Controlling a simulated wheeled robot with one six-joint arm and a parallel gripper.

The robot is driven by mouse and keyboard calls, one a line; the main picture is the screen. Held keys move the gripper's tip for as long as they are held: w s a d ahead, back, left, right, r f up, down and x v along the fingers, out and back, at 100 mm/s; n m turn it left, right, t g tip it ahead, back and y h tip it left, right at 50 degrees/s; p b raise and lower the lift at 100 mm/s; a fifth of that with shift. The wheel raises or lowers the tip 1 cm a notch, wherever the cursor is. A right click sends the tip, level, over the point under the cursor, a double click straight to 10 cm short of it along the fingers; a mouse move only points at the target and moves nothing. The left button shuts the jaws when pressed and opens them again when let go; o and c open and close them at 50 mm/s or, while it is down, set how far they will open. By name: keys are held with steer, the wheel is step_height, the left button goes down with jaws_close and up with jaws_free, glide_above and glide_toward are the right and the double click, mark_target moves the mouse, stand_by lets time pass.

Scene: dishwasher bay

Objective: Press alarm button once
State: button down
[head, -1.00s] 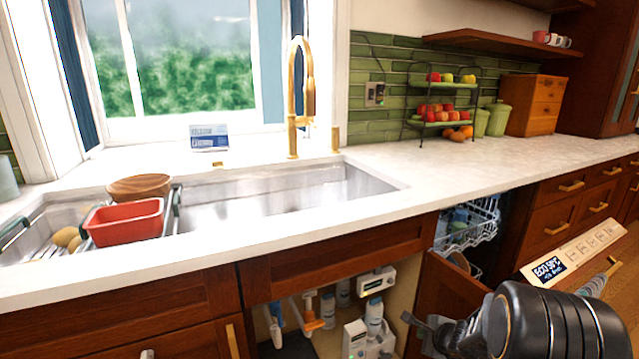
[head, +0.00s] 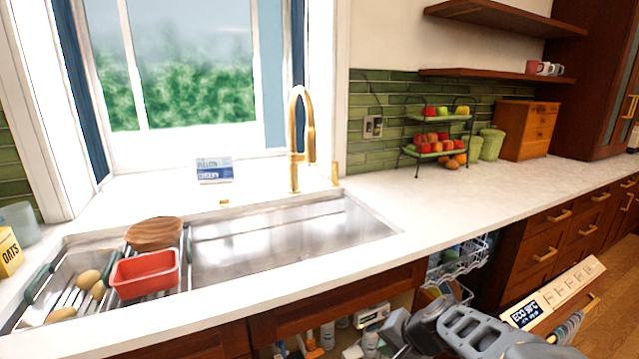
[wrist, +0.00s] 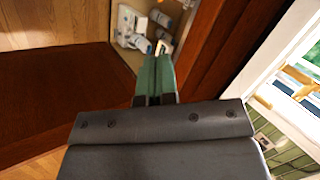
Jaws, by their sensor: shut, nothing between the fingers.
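No part that I can make out for certain as an alarm button shows in either view. Under the sink, the open cabinet holds a white box with a dark front (head: 371,314), and small white devices and bottles stand near it. In the wrist view, a white unit (wrist: 131,24) and a smaller white box (wrist: 163,47) show inside the cabinet, beyond my fingertips. My gripper (wrist: 157,60) has green fingers lying side by side, shut and empty, pointing into the cabinet opening. In the head view my arm covers part of the cabinet's right side.
The dark wooden cabinet edge (wrist: 205,60) runs close beside my fingers. The dishwasher rack (head: 455,260) and the tilted control panel (head: 553,293) are at the right. The counter edge is above the cabinet, with a red basin (head: 146,273) at the sink.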

steer(key=s+d+r+n+h+p, duration=0.1)
steer(key=s+r+n+h+p, duration=0.1)
steer(key=r, duration=0.5)
steer(key=s+d+r+n+g+h+p, duration=0.1)
steer(key=s+r+n+h+p, duration=0.2)
steer(key=s+r+n+p, duration=0.2)
steer(key=s+r+p, duration=0.2)
steer(key=s+r, duration=0.1)
steer(key=shift+s+r+g+p, duration=0.3)
steer(key=shift+s, duration=0.05)
